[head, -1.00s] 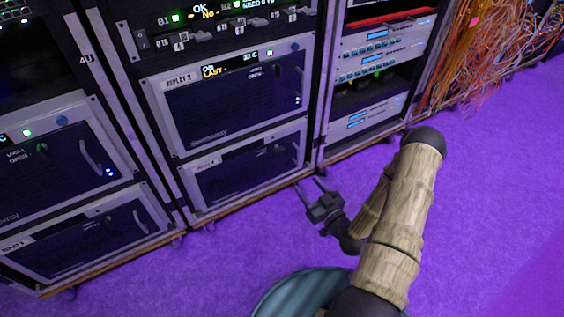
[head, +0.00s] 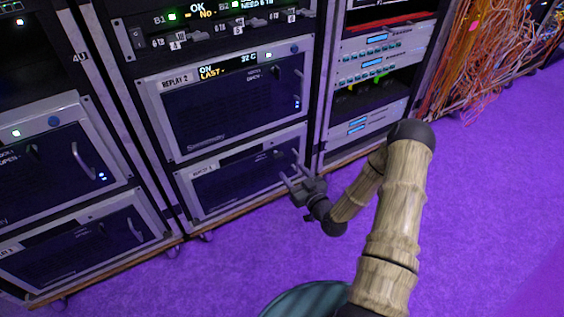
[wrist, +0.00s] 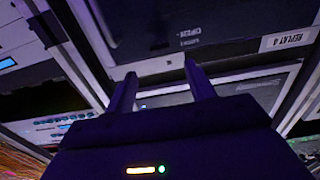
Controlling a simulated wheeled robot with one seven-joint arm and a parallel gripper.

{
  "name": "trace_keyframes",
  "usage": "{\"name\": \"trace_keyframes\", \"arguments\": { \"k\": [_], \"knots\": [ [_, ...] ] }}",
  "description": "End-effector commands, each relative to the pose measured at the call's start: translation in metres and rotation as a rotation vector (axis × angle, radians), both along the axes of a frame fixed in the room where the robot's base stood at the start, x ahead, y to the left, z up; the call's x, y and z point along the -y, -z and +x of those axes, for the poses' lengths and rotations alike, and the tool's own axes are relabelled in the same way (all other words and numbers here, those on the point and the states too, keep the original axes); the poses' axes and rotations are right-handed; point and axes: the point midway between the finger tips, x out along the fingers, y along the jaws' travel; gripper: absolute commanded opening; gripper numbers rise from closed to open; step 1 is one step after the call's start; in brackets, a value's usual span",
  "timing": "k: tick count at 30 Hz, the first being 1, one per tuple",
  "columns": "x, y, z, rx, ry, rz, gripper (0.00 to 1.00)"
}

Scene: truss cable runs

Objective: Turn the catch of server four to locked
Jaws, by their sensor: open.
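The lower server (head: 240,182) in the middle rack sits under the one labelled Replay 2. Its own label (head: 203,171) is too small to read, so I cannot confirm that it is server four. A small dark catch (head: 280,154) shows faintly near its upper right; its setting cannot be read. My gripper (head: 290,172) is open and empty, its fingers pointing at the right part of this server's front. Whether they touch it is unclear. In the wrist view the two fingers (wrist: 161,76) are apart in front of a dark panel with a label (wrist: 288,40).
The Replay 2 server (head: 235,100) is directly above. Left-rack servers (head: 60,160) have similar handles. The right rack (head: 375,75) holds patch panels, with orange cables (head: 465,60) beyond. Purple floor (head: 480,200) is clear on the right.

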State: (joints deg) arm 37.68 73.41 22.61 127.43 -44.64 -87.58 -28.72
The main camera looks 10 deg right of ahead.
Motion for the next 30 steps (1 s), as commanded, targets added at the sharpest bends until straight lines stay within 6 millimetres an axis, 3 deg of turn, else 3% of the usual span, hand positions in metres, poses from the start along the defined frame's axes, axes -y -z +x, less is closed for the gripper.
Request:
{"name": "trace_keyframes", "arguments": {
  "k": [13, 25, 30],
  "knots": [
    [-0.021, 0.002, 0.071, 0.003, 0.003, -0.001, 0.55],
    [-0.024, 0.0, 0.08, 0.0, 0.003, 0.0, 0.55],
    [-0.024, 0.0, 0.08, 0.0, 0.003, 0.0, 0.23]
  ]
}}
